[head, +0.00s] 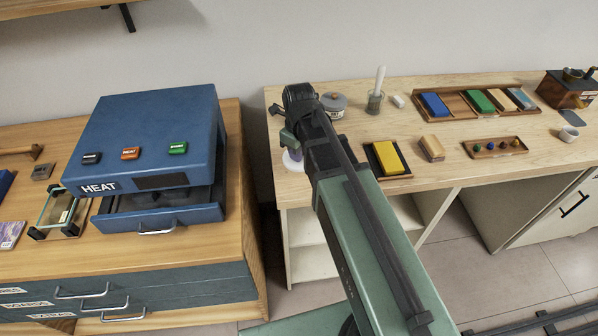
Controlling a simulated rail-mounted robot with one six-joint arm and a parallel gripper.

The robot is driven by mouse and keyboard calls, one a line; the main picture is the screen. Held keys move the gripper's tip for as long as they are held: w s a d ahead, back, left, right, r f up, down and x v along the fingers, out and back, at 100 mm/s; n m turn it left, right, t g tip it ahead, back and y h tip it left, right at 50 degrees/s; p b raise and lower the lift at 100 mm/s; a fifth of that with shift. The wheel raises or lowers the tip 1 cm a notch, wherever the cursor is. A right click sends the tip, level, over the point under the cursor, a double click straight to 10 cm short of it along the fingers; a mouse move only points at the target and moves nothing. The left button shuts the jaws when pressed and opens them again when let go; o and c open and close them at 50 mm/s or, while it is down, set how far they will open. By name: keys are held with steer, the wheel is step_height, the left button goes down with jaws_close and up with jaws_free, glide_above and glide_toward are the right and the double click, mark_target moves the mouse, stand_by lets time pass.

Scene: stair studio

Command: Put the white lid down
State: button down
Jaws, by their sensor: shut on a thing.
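My gripper (290,143) is over the left front edge of the pale wooden bench (272,100), partly hidden by my own arm. A small white round thing (292,162) shows just under it, and looks like the white lid. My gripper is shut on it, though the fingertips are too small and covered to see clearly. I cannot tell whether the white thing touches the bench top or hangs just above it.
A grey-lidded pot (334,104) and a glass with a white stick (375,103) stand behind. A yellow block in a dark tray (388,160) lies to the right. The blue HEAT box (150,135), its drawer open, stands left across a gap.

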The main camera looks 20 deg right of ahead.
step_height(320, 180, down, 4)
steer(key=b, duration=0.4)
steer(key=shift+f+b, duration=0.25)
steer(key=shift+b, duration=0.05)
steer(key=shift+r, duration=0.3)
steer(key=shift+f, duration=0.2)
steer(key=c, duration=1)
jaws_free()
steer(key=shift+r, duration=0.15)
